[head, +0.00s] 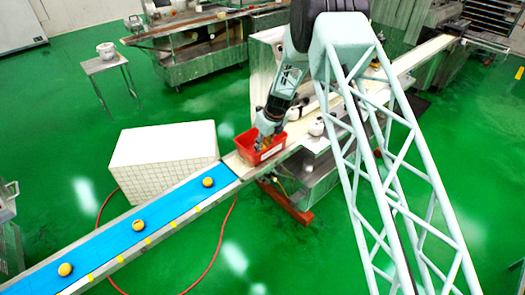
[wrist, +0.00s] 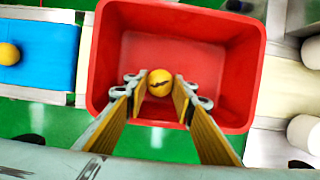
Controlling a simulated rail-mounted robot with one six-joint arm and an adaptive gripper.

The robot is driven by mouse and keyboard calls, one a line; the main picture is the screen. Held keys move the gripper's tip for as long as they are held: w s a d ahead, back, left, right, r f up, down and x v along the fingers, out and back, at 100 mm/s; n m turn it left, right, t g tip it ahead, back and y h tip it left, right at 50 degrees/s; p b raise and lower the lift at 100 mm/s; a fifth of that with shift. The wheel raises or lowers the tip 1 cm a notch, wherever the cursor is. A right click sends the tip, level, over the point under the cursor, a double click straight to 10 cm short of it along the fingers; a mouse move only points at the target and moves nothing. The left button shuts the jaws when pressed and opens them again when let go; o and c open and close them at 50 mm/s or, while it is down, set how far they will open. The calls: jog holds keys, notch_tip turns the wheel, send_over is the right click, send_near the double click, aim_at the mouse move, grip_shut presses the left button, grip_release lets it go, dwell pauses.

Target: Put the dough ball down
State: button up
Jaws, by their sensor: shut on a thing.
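In the wrist view a yellow-orange dough ball (wrist: 160,89) with a dark mark sits between the two fingertips of my gripper (wrist: 160,84). My gripper is shut on it. The ball and fingertips show over the inside of a red crate (wrist: 253,75). I cannot tell whether the ball touches the crate floor. In the head view my gripper (head: 268,126) reaches down into the red crate (head: 262,156), and the held ball is hidden there.
A blue conveyor (head: 110,242) with several dough balls (head: 138,225) runs to the lower left. A white tiled block (head: 163,158) stands behind it. White containers (head: 316,126) stand on the machine right of the crate. The green floor is open in front.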

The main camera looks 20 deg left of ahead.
jog(key=shift+f, duration=1.25)
jog(key=shift+f, duration=0.1)
jog(key=o, duration=0.8)
jog(key=shift+o, duration=0.2)
jog(key=shift+r, duration=0.25)
jog(key=v, duration=1.1)
jog(key=shift+r, duration=0.4)
jog(key=shift+d, duration=0.1)
